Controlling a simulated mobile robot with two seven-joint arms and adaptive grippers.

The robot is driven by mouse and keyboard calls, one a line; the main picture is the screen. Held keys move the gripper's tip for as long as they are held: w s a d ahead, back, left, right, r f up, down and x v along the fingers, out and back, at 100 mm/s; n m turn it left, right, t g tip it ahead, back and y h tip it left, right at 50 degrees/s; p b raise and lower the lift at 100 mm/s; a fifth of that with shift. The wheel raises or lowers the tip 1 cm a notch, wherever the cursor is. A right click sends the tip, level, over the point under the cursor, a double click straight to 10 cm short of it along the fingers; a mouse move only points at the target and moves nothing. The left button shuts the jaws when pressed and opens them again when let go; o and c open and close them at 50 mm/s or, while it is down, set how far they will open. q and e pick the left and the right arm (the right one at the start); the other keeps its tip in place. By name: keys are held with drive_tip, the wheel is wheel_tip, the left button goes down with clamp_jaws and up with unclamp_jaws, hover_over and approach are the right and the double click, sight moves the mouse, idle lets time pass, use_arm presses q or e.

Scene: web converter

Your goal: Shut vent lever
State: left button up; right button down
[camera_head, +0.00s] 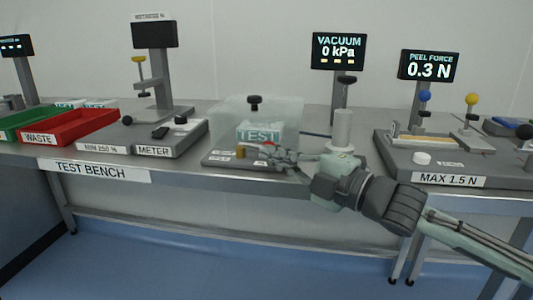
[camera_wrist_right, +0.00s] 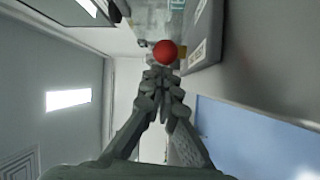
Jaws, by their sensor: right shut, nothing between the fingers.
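The vent lever's red ball knob (camera_wrist_right: 165,52) shows in the right wrist view just beyond my fingertips. In the head view only a bit of red shows, mostly hidden by my fingers. My right gripper (camera_head: 268,152) is shut and empty at the front of the vacuum chamber's base (camera_head: 218,160); it also shows in the right wrist view (camera_wrist_right: 163,76). Whether the fingers touch the knob I cannot tell. A small brass block (camera_head: 240,152) sits left of the fingers. The clear chamber (camera_head: 286,112) holds a pack marked TEST (camera_head: 258,133). My left gripper is not in view.
The vacuum display (camera_head: 338,51) reads 0 kPa. A pale cylinder (camera_head: 343,131) stands right of the chamber. The peel tester (camera_head: 440,165) is farther right, and the meter station (camera_head: 172,140) and red waste tray (camera_head: 75,125) are left. The bench's front edge runs below my gripper.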

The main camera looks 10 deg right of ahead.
drive_tip(key=v, duration=1.2)
idle(0.3)
drive_tip(key=shift+d, duration=0.1)
idle(0.5)
